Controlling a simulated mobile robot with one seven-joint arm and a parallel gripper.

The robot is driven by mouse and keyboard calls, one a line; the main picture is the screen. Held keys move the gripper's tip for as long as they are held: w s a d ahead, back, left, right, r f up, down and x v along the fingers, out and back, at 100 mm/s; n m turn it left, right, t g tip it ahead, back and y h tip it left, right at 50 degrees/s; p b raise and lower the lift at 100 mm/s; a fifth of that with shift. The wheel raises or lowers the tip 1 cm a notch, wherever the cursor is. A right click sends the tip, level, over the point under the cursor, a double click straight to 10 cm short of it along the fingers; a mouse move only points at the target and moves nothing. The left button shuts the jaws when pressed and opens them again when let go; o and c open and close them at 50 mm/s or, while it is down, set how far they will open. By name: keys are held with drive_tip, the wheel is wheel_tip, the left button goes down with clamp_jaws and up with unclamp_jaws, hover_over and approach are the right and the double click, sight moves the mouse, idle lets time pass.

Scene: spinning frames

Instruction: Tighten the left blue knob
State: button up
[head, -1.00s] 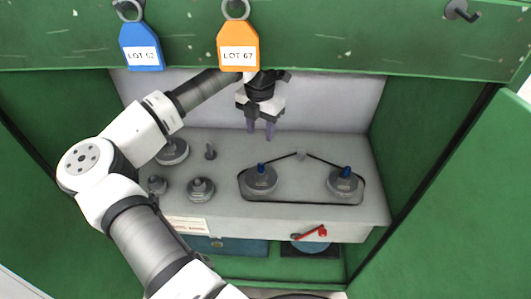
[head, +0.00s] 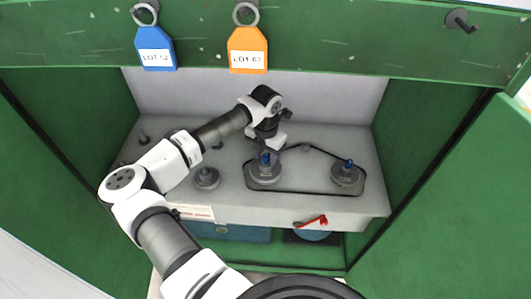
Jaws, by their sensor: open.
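The left blue knob (head: 266,159) stands upright on top of the left grey round wheel (head: 264,175), on the grey bench inside the green cabinet. My gripper (head: 267,150) is open and down at this knob, its fingers close to the knob's upper part. The dark fingers partly overlap the knob in this view, so I cannot tell whether they touch it. The right blue knob (head: 348,164) stands on the right wheel (head: 345,177), apart from my gripper. A dark belt loop (head: 310,192) runs around both wheels.
A grey round part (head: 207,179) stands left of the wheels, near my arm. A red lever (head: 312,221) is on the bench front. A blue tag (head: 155,53) and an orange tag (head: 248,52) hang from the green top beam. The bench right of the wheels is clear.

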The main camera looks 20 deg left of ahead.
clamp_jaws()
drive_tip(key=shift+f+b, duration=0.1)
drive_tip(key=shift+b, duration=0.3)
drive_tip(key=m+b, duration=0.2)
drive_tip(key=b, duration=0.1)
drive_tip(key=shift+a+f+m, duration=0.1)
drive_tip(key=shift+f+m, duration=0.05)
drive_tip(key=shift+m, duration=0.25)
drive_tip(key=m+b, duration=0.5)
drive_tip(key=shift+m+b, duration=0.3)
drive_tip(key=shift+b, duration=0.1)
drive_tip(key=m+b, duration=0.3)
drive_tip(key=m, duration=0.3)
drive_tip(key=shift+b, duration=0.3)
drive_tip(key=m, duration=0.2)
drive_tip(key=m+b, duration=0.1)
drive_tip(key=m, duration=0.3)
drive_tip(key=shift+w+r+m+b, duration=0.1)
drive_tip(key=shift+r+m+b, duration=0.15)
drive_tip(key=shift+m+b, duration=0.15)
